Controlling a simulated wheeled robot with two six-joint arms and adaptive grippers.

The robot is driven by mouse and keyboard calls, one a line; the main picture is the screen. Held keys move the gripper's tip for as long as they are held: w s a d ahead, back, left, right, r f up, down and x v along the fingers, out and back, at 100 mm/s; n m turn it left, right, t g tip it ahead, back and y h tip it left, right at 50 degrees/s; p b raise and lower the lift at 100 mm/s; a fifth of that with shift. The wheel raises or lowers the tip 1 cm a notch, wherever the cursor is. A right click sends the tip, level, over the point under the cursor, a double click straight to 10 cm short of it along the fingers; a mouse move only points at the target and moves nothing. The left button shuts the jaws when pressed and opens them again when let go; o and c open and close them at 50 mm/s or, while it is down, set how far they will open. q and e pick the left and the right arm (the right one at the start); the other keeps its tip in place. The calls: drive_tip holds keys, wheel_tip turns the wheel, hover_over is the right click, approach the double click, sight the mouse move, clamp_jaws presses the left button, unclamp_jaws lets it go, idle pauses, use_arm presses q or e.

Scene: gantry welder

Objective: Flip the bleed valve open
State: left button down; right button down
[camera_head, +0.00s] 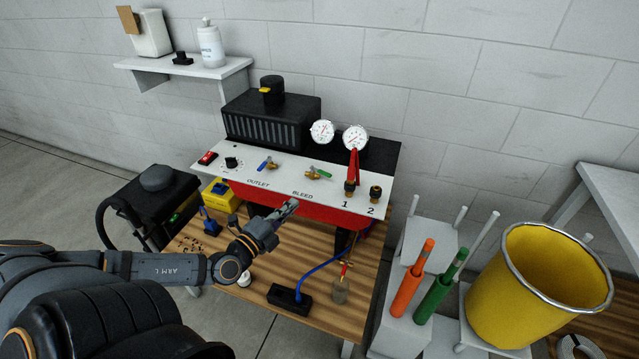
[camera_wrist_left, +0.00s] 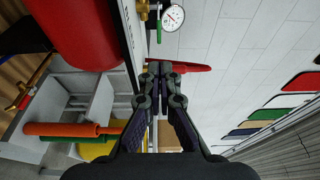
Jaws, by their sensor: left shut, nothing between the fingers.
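The bleed valve (camera_head: 316,174) is a small brass valve with a green lever, on the white panel (camera_head: 270,178) above the BLEED label. Its lever points to the right in the head view. A green lever on brass, which looks like this valve, shows at the top of the left wrist view (camera_wrist_left: 158,20). My left gripper (camera_head: 291,206) is shut and empty, in front of the panel and below the BLEED label, apart from the lever. Its closed fingertips also show in the left wrist view (camera_wrist_left: 160,68). My right gripper is in neither view.
A blue-levered outlet valve (camera_head: 267,164) sits left of the bleed valve. The wooden bench (camera_head: 335,316) holds a black box (camera_head: 289,298). A yellow bin (camera_head: 535,290) stands right.

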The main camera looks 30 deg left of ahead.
use_arm(q)
drive_tip(key=b, duration=0.6)
approach(325, 175)
drive_tip(key=shift+w+a+f, duration=0.1)
drive_tip(key=shift+w+f, duration=0.1)
drive_tip(key=shift+w, duration=0.35)
drive_tip(key=shift+w+f, duration=0.2)
drive_tip(key=shift+w, duration=0.35)
drive_tip(key=w+p, duration=0.1)
drive_tip(key=w+r, duration=0.1)
drive_tip(key=w, duration=0.1)
drive_tip(key=shift+w+r+p, duration=0.1)
drive_tip(key=shift+w+p, duration=0.25)
drive_tip(key=shift+p, duration=0.05)
drive_tip(key=shift+w+p, duration=0.35)
drive_tip(key=shift+p, duration=0.05)
drive_tip(key=shift+w+d+f, duration=0.1)
drive_tip(key=shift+d+f, duration=0.1)
drive_tip(key=shift+f, duration=0.1)
